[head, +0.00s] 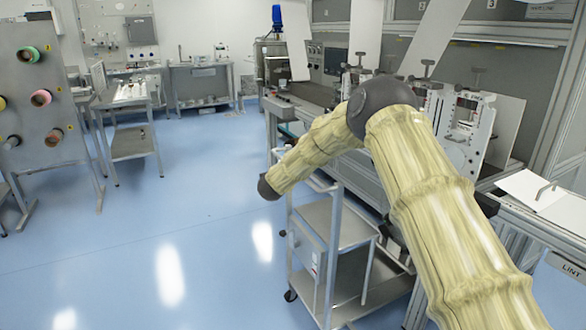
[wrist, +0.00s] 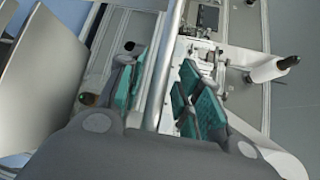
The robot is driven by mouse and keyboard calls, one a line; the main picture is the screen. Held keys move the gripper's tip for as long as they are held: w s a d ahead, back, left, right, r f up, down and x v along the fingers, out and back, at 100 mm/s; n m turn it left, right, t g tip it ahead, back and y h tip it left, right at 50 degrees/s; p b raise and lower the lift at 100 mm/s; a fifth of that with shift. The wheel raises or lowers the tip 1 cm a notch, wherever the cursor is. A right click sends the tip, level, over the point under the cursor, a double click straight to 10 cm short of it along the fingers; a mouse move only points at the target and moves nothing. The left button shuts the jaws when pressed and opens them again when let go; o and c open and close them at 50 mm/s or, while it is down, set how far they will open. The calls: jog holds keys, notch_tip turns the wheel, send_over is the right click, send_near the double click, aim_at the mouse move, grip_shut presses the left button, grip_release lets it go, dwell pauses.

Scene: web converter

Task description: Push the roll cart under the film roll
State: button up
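The roll cart (head: 335,222), a grey metal trolley with shelves and an upright handle frame, stands on the blue floor beside the machine. In the wrist view, a silver bar (wrist: 160,75), apparently the cart's handle, runs between the teal fingers of my gripper (wrist: 158,95). The fingers are apart, with a gap on the right of the bar; I cannot tell whether the left finger touches it. My gripper is hidden in the head view. A white roll on a dark-tipped spindle (wrist: 268,70) shows in the wrist view; I cannot tell whether it is the film roll.
The converter machine (head: 335,95) runs along the right behind the cart. A grey panel with colored rolls (head: 38,95) and a side table (head: 130,143) stand at the left. Blue floor (head: 190,215) is clear to the cart's left.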

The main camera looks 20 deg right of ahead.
jog(key=shift+a, duration=0.1)
jog(key=v, duration=1.2)
jog(key=s+a+f+n+g+y+p, duration=0.15)
jog(key=s+f+n+y, duration=0.25)
jog(key=s+f+n, duration=0.75)
jog(key=s+a+f+n+g+y+p, duration=0.1)
jog(key=s+f+n+g+y+p, duration=0.2)
jog(key=s+f, duration=1.45)
jog(key=s+d+f+n+g, duration=0.1)
jog(key=s+f+n+g, duration=0.2)
jog(key=s, duration=0.9)
jog(key=s+d+f+n+g+y+p, duration=0.1)
jog(key=s+f+n+g, duration=0.2)
jog(key=s, duration=1)
jog(key=s+d+f+n+g+y, duration=0.1)
jog(key=s+f+n+g, duration=0.2)
jog(key=s, duration=0.9)
jog(key=shift+s+d+n+p, duration=0.2)
jog(key=shift+s+n+p, duration=0.2)
jog(key=shift+n, duration=0.75)
